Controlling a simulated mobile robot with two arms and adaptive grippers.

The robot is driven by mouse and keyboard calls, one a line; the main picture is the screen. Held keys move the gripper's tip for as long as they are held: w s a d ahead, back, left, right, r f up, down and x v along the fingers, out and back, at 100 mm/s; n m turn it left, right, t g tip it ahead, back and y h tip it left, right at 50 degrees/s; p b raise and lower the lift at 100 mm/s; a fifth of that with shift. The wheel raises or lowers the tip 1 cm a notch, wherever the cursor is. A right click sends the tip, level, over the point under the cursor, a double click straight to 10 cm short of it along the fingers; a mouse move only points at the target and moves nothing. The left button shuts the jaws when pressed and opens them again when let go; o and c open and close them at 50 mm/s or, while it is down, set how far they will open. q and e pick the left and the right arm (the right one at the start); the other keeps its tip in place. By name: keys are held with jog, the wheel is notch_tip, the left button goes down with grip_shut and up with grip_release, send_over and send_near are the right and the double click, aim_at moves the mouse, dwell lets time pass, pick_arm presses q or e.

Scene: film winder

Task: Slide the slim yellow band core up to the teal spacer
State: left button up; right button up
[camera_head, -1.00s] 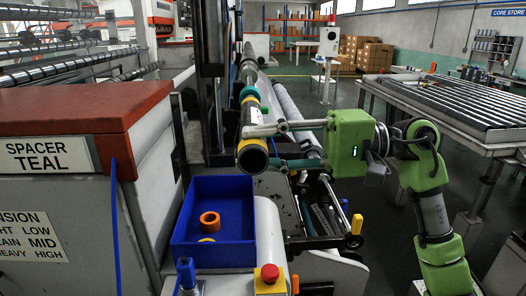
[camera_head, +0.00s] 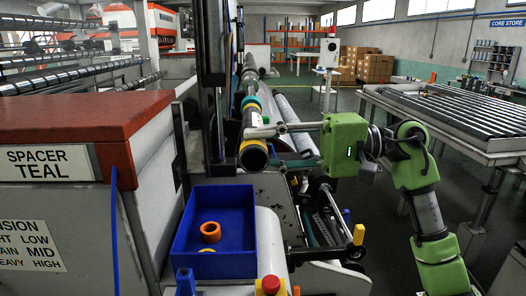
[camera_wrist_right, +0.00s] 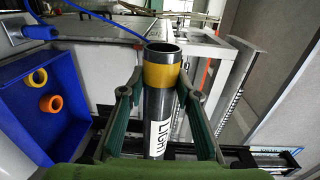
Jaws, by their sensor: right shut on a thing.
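The slim core is a dark tube with a yellow band (camera_head: 253,146) near its open near end and a white label; it sits on the winder's long shaft (camera_head: 249,75). In the right wrist view the yellow band (camera_wrist_right: 162,75) and a label reading LIGHT show clearly. The teal spacer (camera_head: 251,102) is a ring farther along the shaft, past the label. Whether core and spacer touch is too small to tell. My right gripper (camera_head: 262,146) is shut on the core from the right; its fingers (camera_wrist_right: 160,98) lie on both sides. My left gripper is not in view.
A blue bin (camera_head: 212,262) with an orange ring (camera_head: 210,232) and a yellow ring (camera_head: 207,249) stands below the shaft's near end. A red button (camera_head: 270,284) is beside it. A red-topped cabinet (camera_head: 80,118) stands left, its sign (camera_head: 47,163) reading SPACER TEAL. A roller table (camera_head: 450,105) stands right.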

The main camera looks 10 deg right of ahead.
aim_at(260, 122)
dwell(0.3)
jog(key=shift+w+d, duration=0.25)
jog(key=shift+w, duration=0.85)
jog(key=shift+w+d, duration=0.25)
jog(key=shift+w, duration=0.95)
jog(key=shift+w+d, duration=0.2)
jog(key=shift+w, duration=0.95)
jog(key=shift+w+d+r+p, duration=0.1)
jog(key=shift+w+d+p, duration=0.15)
jog(key=shift+w, duration=0.85)
jog(key=shift+w+d+r+p, duration=0.1)
jog(key=shift+w+d+p, duration=0.1)
jog(key=shift+w, duration=0.85)
jog(key=shift+w+d+f+p, duration=0.1)
jog(key=shift+w+d+p, duration=0.1)
jog(key=shift+w, duration=0.45)
jog(key=shift+w+d+f+p, duration=0.1)
jog(key=shift+w+p, duration=0.1)
jog(key=shift+w, duration=0.4)
